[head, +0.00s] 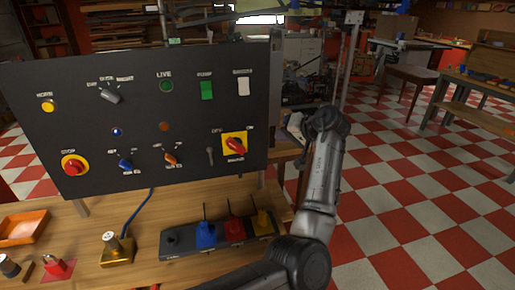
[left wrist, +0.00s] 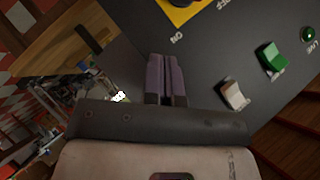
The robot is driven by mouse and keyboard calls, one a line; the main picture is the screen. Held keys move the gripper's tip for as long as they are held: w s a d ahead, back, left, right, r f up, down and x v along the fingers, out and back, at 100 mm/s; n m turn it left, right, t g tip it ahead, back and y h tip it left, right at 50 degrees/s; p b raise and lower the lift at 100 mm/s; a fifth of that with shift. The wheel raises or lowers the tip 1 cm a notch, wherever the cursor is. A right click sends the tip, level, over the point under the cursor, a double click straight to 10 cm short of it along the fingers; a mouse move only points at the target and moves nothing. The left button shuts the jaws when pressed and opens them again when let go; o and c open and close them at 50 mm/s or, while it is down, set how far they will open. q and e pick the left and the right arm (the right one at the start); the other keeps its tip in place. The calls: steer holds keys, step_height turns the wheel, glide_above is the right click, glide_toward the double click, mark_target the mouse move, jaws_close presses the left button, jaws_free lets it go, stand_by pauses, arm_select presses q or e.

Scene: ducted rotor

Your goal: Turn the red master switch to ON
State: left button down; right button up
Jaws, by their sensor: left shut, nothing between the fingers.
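The red master switch (head: 235,146) is a red knob on a yellow plate at the lower right of the dark upright panel (head: 130,95). Its OFF label is upper left and another label is upper right; I cannot tell exactly where the knob points. The left wrist view shows the yellow plate (left wrist: 182,12) cut by the top edge, with the ON label below it. My left gripper (left wrist: 166,60) is shut and empty, its fingertips near that label and apart from the knob. My right gripper is not in view.
The panel also carries a red STOP button (head: 75,165), a green rocker (head: 207,90), a white rocker (head: 243,86) and several knobs. On the bench below stand a row of coloured levers (head: 235,229), a brass piece (head: 117,249) and an orange tray (head: 24,227).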

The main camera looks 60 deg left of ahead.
mark_target(236, 146)
arm_select(q)
steer(key=s+d+f+b+x, duration=0.1)
steer(key=b+x, duration=0.3)
steer(key=x, duration=0.8)
steer(key=shift+s+f, duration=0.4)
steer(key=shift+f, duration=0.05)
